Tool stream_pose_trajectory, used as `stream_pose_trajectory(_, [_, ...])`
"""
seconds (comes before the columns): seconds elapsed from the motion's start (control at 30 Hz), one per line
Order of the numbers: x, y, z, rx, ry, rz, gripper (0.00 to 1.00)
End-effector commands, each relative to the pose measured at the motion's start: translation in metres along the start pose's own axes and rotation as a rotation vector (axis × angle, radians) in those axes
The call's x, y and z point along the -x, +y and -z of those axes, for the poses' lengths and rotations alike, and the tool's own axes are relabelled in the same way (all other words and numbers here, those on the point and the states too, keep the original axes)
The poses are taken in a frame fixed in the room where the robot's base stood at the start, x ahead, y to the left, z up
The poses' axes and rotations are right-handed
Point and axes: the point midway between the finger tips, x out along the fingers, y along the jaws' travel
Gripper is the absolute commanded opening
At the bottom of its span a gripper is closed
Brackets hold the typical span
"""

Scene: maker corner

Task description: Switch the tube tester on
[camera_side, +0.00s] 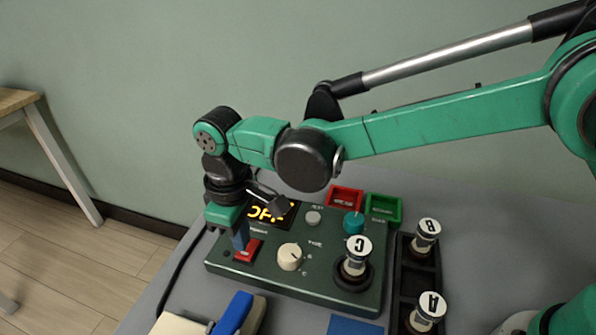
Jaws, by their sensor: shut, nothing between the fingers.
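The tube tester (325,282) is a dark green box on the grey table, and its display (268,212) reads OFF in orange. A red rocker switch (249,251) sits at its left front. My gripper (242,245) points down with its shut, empty fingers at the switch. I cannot tell whether the fingertips touch it. A cream knob (289,257), a grey button (313,218) and a teal knob (353,222) are on the panel. A tube marked C (356,254) stands in the round socket at the right. My wrist covers part of the panel's left back.
A black rack (408,265) right of the tester holds tubes marked B (427,234) and A (427,311). A red bin (345,198) and a green bin (384,208) stand behind it. A blue and cream object (234,314) and a blue pad (354,326) lie in front.

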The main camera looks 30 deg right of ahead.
Motion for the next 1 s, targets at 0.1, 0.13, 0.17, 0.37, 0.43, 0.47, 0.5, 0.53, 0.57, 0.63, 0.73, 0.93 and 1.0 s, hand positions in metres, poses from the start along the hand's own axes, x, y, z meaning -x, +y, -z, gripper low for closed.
stream_pose_trajectory(0.1, [0.000,0.000,0.000,0.000,0.000,0.000,0.00])
stream_pose_trajectory(0.13, [0.000,0.000,0.000,0.000,0.000,0.000,0.00])
stream_pose_trajectory(0.17, [0.000,0.000,0.000,0.000,0.000,0.000,0.00])
stream_pose_trajectory(0.37, [-0.002,0.000,0.000,0.000,0.000,0.000,0.00])
stream_pose_trajectory(0.43, [-0.003,0.000,0.000,0.000,0.000,0.000,0.00])
stream_pose_trajectory(0.47, [-0.003,0.000,0.000,0.000,0.000,0.000,0.00])
stream_pose_trajectory(0.5, [-0.004,0.000,0.000,0.000,0.000,0.000,0.00])
stream_pose_trajectory(0.53, [-0.004,0.000,0.000,0.000,0.000,0.000,0.00])
stream_pose_trajectory(0.57, [-0.005,0.000,0.000,0.000,0.000,0.000,0.00])
stream_pose_trajectory(0.63, [-0.006,0.000,0.000,0.000,0.000,0.000,0.00])
stream_pose_trajectory(0.73, [-0.007,0.000,0.000,0.000,0.000,0.000,0.00])
stream_pose_trajectory(0.93, [-0.011,0.000,0.000,0.000,0.000,0.000,0.00])
stream_pose_trajectory(1.0, [-0.011,0.000,0.000,0.000,0.000,0.000,0.00])
